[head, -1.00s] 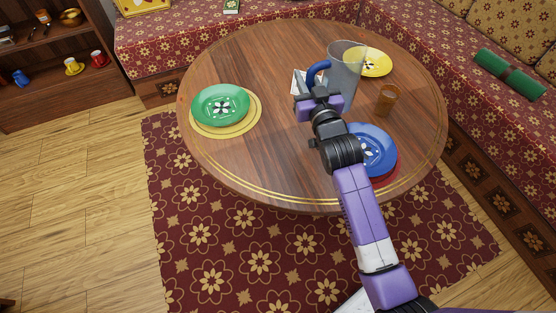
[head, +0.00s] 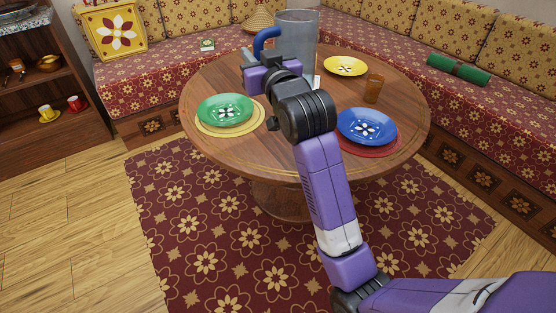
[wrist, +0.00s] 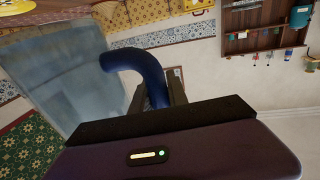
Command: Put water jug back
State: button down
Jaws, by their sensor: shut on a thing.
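The water jug (head: 298,38) is a tall, clear grey vessel with a blue handle, near the middle of the head view above the round table. My gripper (head: 262,64) is shut on the blue handle, to the left of the jug body. In the wrist view the handle (wrist: 150,70) curves down between my fingers, and the translucent jug wall (wrist: 50,85) fills the left side. The jug looks raised off the table. Its lower part is partly hidden by my gripper and wrist.
The round wooden table (head: 245,155) holds a green plate (head: 225,110), a blue plate (head: 366,127), a yellow plate (head: 345,66) and an amber cup (head: 374,88). Cushioned benches run behind and right. A wooden shelf with cups (head: 48,113) stands left. The floor left of the rug is clear.

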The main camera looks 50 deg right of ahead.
notch_tip(320, 180, down, 20)
jog(key=b, duration=0.6)
jog(key=shift+f, duration=0.25)
jog(key=shift+f+b, duration=0.2)
jog(key=shift+b, duration=0.1)
jog(key=c, duration=1.3)
grip_release()
jog(key=shift+f, duration=0.1)
